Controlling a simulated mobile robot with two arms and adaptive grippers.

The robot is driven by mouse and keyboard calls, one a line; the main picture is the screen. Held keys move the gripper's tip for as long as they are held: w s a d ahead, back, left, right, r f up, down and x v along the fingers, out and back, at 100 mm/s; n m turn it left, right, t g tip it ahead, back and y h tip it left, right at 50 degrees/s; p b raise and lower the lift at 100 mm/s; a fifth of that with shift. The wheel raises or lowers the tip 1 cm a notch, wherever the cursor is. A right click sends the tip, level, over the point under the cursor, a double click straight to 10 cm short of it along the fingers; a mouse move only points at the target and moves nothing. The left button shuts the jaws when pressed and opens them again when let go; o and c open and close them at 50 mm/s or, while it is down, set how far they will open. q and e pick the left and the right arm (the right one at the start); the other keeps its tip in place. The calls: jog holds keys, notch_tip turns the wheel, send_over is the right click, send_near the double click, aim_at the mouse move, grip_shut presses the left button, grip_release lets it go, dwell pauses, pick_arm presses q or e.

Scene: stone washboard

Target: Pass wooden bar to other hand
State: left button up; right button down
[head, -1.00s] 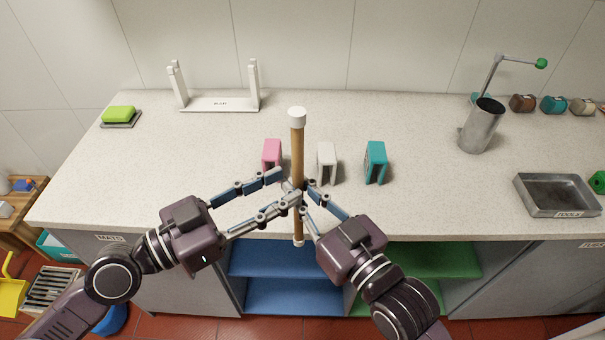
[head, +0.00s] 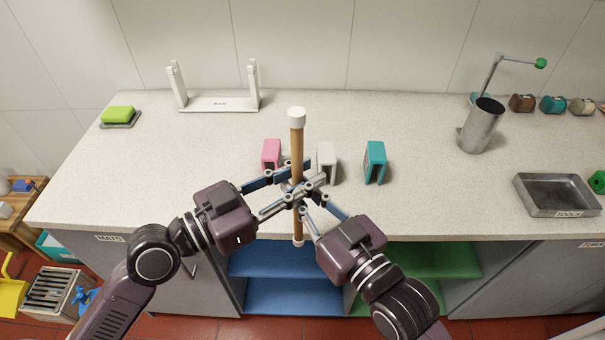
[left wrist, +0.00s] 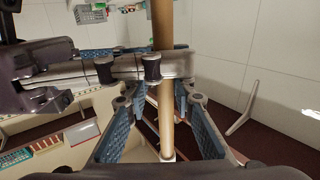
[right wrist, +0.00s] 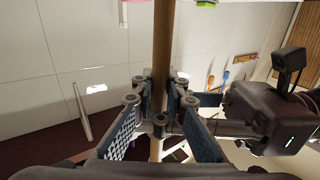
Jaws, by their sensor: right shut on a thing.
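The wooden bar (head: 297,150) stands upright with a white cap on top, in front of the counter's front edge. My right gripper (head: 296,190) is shut on the bar around its middle; the bar runs between its fingers in the right wrist view (right wrist: 162,40). My left gripper (head: 311,173) reaches in from the left at nearly the same height, its fingers spread on either side of the bar. In the left wrist view the bar (left wrist: 163,25) passes between the blue left fingers with gaps beside it. The crossing fingers partly hide the bar.
Pink (head: 271,154), white (head: 327,162) and teal (head: 375,162) blocks stand on the counter close behind the grippers. A white rack (head: 220,103) is at the back left. A metal cup (head: 482,127) and a tools tray (head: 556,211) are at the right.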

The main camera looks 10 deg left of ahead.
pick_arm(q)
jog(key=shift+s, duration=0.1)
grip_shut()
pick_arm(e)
jog(key=c, duration=1.8)
grip_release()
jog(key=shift+c, duration=0.2)
